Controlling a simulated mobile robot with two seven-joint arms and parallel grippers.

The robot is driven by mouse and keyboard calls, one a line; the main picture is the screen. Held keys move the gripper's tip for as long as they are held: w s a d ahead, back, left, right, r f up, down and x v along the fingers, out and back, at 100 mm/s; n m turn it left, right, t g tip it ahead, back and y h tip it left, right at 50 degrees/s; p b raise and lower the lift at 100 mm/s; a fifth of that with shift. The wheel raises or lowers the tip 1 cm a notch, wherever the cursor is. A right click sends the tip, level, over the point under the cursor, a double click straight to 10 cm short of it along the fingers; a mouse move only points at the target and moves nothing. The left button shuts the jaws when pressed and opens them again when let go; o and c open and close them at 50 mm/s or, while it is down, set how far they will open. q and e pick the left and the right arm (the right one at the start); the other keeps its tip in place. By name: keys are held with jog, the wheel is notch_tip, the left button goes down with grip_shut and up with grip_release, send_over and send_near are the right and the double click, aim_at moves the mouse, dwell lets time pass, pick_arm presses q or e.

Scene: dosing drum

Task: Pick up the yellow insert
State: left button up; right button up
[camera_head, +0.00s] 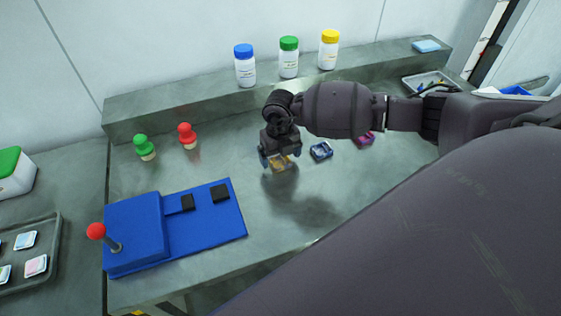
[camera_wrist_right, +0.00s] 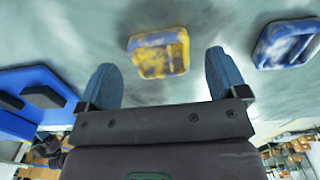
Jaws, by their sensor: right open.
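The yellow insert (camera_head: 281,164) is a small yellow and whitish piece on the grey metal table, near its middle. It also shows in the right wrist view (camera_wrist_right: 159,53), between and just beyond my fingertips. My right gripper (camera_head: 279,157) is above it with its fingers spread, one on either side. In the right wrist view the gap between the blue-grey fingers (camera_wrist_right: 160,70) is empty. The gripper hides part of the insert in the head view. My left gripper does not show in either view.
A blue insert (camera_head: 321,151) lies close to the right, and a magenta insert (camera_head: 364,138) lies farther right. A blue fixture (camera_head: 135,234) with a red-knobbed lever stands at left. Green (camera_head: 145,147) and red (camera_head: 187,136) knobbed pieces stand behind it. Bottles (camera_head: 289,58) line the back ledge.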

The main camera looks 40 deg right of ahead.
aim_at(280, 162)
jog(key=shift+f, duration=0.75)
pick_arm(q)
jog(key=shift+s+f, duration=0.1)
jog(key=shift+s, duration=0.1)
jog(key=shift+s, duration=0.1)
pick_arm(e)
jog(key=c, duration=1)
jog(key=shift+r, duration=0.6)
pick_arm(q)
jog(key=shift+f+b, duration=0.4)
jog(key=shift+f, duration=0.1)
pick_arm(e)
notch_tip(280, 162, up, 19)
jog(key=shift+f, duration=0.1)
